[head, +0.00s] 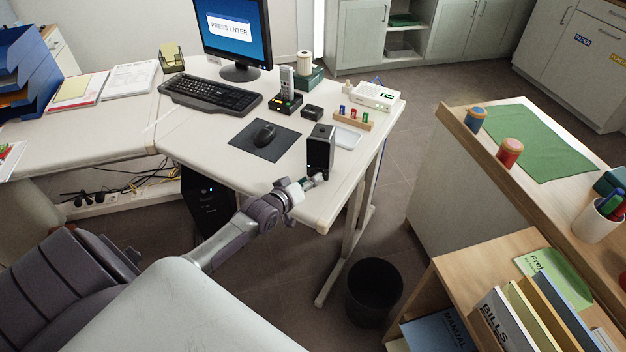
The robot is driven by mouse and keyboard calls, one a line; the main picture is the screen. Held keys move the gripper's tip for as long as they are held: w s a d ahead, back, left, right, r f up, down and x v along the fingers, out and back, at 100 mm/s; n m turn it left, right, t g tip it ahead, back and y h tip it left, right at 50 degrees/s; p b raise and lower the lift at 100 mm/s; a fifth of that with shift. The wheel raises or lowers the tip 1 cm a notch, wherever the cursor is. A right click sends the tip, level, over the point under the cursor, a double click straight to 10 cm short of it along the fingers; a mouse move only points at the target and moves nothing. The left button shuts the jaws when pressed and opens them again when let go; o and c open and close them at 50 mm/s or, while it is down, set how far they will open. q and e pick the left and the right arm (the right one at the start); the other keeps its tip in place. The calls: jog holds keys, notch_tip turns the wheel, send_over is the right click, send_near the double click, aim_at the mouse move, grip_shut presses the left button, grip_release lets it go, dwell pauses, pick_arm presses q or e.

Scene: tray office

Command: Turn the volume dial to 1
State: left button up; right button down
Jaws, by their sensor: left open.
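A black box-shaped speaker (320,147) stands upright near the front right corner of the white desk (230,172). The volume dial cannot be made out; the speaker's lower front is close to my gripper. My left gripper (318,180) is open at the speaker's base, at the desk's front edge. I cannot tell whether its fingers touch the speaker or surround anything. My right gripper is not in view.
A mouse (264,135) on a dark mat (250,148) lies left of the speaker. A white pad (346,138) and a wooden rack (352,120) with coloured pieces are behind it. A black bin (374,288) stands on the floor.

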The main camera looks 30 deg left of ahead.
pick_arm(q)
jog(key=shift+x, duration=1.05)
grip_shut()
jog(key=f+n+t+h+b, duration=0.1)
jog(key=n+b, duration=0.1)
jog(key=b, duration=0.2)
jog(key=shift+a, duration=0.1)
jog(key=shift+s+r+n+b, duration=0.1)
jog(key=shift+r+n+b, duration=0.15)
jog(key=shift+b, duration=0.3)
